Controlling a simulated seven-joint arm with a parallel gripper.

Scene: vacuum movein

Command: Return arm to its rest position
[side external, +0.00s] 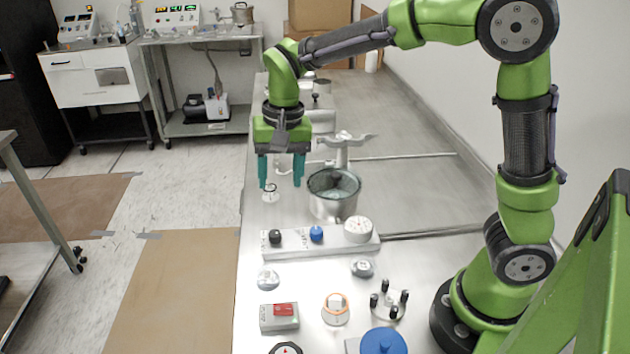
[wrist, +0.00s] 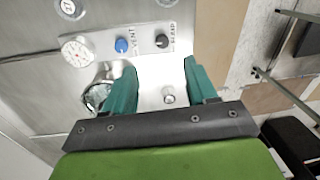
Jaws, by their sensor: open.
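My gripper (side external: 281,184) points down over the bench, with its two teal fingers apart and nothing held between them. In the wrist view, my gripper (wrist: 160,68) also shows a clear gap between its fingers. A small pale fitting with a ring (side external: 269,194) stands on the bench below the fingers; in the wrist view, this fitting (wrist: 168,97) appears between them. To the right of the fingers stands a metal vessel with a clear top (side external: 334,202), partly hidden by a finger in the wrist view (wrist: 98,95).
A valve panel (side external: 340,247) with a black knob (side external: 275,237), a blue knob (side external: 316,233) and a gauge (side external: 357,229) lies in front. Several small parts crowd the near bench. A stand with arms (side external: 342,150) rises behind the vessel. The bench's back right is mostly bare.

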